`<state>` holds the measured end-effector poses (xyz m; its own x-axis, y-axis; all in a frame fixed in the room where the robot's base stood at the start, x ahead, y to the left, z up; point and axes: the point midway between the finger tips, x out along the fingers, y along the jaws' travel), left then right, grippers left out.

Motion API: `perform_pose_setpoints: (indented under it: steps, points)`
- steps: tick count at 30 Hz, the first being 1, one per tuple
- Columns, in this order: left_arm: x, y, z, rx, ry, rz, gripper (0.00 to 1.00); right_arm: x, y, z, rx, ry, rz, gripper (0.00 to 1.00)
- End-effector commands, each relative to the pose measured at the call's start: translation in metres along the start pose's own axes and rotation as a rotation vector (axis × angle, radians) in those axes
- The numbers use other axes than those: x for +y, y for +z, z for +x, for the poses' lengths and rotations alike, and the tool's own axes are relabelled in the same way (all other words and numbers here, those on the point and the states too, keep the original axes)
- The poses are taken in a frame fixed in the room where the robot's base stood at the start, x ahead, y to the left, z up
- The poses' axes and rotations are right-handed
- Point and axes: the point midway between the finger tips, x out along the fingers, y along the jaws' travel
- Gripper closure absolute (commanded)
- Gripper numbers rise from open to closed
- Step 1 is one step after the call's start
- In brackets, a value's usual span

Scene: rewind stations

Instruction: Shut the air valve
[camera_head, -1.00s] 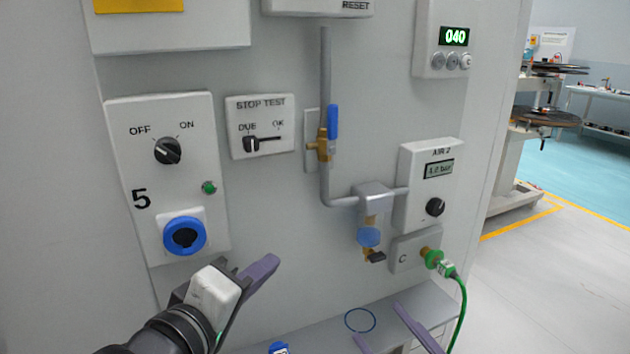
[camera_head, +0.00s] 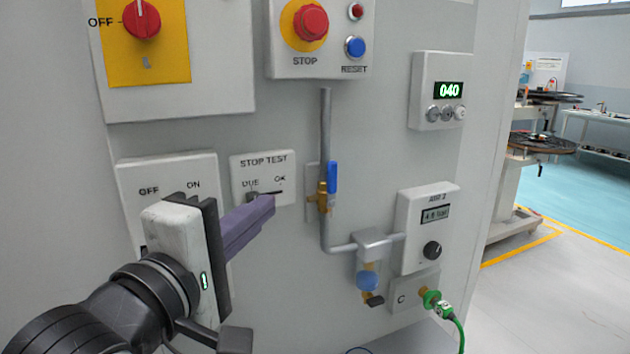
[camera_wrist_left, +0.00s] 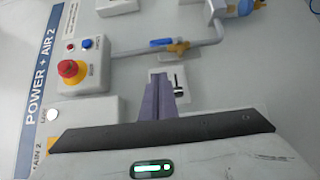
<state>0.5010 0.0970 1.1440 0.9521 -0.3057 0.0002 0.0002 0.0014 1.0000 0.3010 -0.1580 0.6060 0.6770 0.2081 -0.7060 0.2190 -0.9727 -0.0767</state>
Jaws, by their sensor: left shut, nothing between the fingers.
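The air valve has a blue lever handle (camera_head: 332,177) on a brass body (camera_head: 322,198), set in the vertical grey pipe. The lever points up, along the pipe. In the left wrist view, the blue lever (camera_wrist_left: 162,43) lies along the pipe beside its brass body (camera_wrist_left: 179,48). My left gripper (camera_head: 271,204) is shut and empty, its purple fingers pointing right. My right gripper is out of view.
The red STOP button (camera_head: 311,22) and blue RESET button (camera_head: 355,46) are above. Right of the pipe is the AIR 2 box (camera_head: 413,253), with a readout and black knob. A green hose (camera_head: 460,332) hangs below.

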Motion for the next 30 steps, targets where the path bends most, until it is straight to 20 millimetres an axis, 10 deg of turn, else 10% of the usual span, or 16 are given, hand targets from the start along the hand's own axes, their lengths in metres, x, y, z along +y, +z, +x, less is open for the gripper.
perform_pose_setpoints:
  steps: [18,30]
  points:
    - [0.001,0.005,0.106,0.0,0.0,0.004,1.0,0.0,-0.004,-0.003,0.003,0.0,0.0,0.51]
    - [0.0,0.029,0.127,0.0,0.0,0.002,1.0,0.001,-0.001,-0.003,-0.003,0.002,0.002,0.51]
